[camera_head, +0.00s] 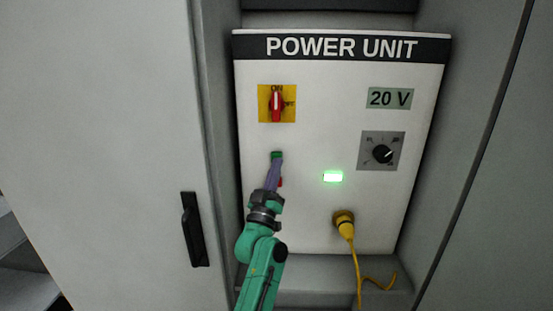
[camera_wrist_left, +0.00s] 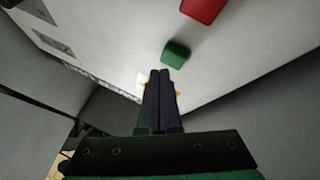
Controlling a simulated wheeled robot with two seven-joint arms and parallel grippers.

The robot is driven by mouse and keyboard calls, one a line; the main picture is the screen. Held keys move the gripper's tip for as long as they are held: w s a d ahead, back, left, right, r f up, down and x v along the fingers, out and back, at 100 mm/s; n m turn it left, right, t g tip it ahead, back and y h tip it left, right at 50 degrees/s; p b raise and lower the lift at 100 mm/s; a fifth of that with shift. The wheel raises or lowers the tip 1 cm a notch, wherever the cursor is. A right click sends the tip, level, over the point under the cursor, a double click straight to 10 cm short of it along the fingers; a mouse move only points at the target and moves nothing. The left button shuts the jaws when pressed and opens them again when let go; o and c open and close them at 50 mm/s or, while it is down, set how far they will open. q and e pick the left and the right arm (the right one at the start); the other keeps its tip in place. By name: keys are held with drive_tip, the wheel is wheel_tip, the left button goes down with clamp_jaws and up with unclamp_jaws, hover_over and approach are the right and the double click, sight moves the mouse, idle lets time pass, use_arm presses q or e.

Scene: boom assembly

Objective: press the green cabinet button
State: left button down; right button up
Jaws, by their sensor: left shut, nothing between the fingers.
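The green button (camera_head: 277,154) sits on the white POWER UNIT panel (camera_head: 318,125), below the red rotary switch. It also shows in the left wrist view (camera_wrist_left: 175,54) as a raised green block. My left gripper (camera_head: 276,162) reaches up from below with its fingers shut and empty. In the left wrist view its fingertips (camera_wrist_left: 159,74) lie right at the button's near edge; I cannot tell whether they touch it. A red button (camera_wrist_left: 201,8) is beside the green one, and in the head view it is mostly hidden behind my gripper. My right gripper is not in view.
A red switch on a yellow plate (camera_head: 276,104) is above. To the right are a 20 V display (camera_head: 390,98), a black dial (camera_head: 382,154), a lit green lamp (camera_head: 333,176) and a yellow plug with cable (camera_head: 344,222). The cabinet door with black handle (camera_head: 195,229) stands left.

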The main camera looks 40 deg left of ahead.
use_arm(q)
drive_tip(key=s+d, duration=0.1)
drive_tip(key=s, duration=0.1)
drive_tip(key=s+d+p, duration=0.1)
drive_tip(key=s+d, duration=0.1)
idle(0.3)
idle(0.6)
